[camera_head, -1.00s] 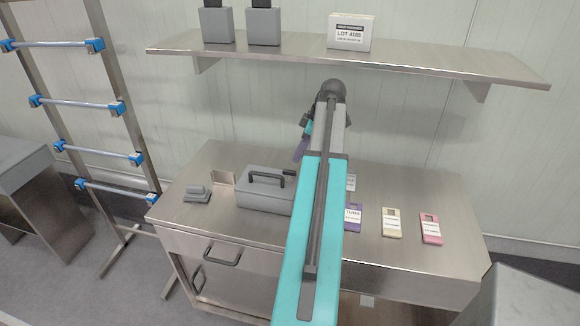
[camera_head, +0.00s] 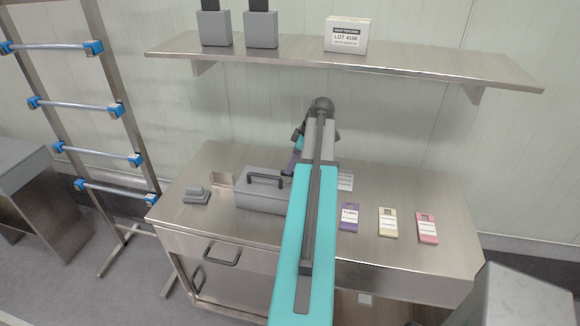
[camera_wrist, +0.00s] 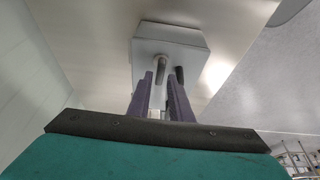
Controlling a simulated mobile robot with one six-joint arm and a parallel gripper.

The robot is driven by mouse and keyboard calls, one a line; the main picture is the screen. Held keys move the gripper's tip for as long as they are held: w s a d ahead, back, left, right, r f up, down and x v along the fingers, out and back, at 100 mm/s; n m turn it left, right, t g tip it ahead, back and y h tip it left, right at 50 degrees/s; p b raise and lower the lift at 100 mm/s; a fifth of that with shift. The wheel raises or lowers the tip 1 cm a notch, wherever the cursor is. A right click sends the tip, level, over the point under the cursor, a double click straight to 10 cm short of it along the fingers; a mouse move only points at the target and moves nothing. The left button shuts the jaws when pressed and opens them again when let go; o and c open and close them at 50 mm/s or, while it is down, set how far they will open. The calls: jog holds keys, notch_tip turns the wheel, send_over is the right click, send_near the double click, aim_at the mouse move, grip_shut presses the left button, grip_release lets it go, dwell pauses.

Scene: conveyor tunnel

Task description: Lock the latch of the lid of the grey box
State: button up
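The grey box (camera_head: 262,203) stands on the steel bench, left of my arm, its lid down and a dark handle (camera_head: 265,180) on top. My arm covers its right end in the head view. In the wrist view the box (camera_wrist: 172,37) is ahead of my gripper (camera_wrist: 161,80). A pale grey bar and a dark stub stick out from it towards the fingers; I cannot tell which is the latch or whether it is locked. The purple fingers are apart with a gap between them, and nothing shows held. In the head view the fingers are mostly hidden behind my arm.
Purple (camera_head: 349,217), yellow (camera_head: 388,222) and pink (camera_head: 427,227) tags lie to the right. A shelf (camera_head: 400,66) overhangs the bench's back.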

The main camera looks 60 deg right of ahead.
aim_at(287, 176)
jog(key=shift+p+x, duration=0.3)
jog(key=shift+x, duration=0.8)
grip_shut()
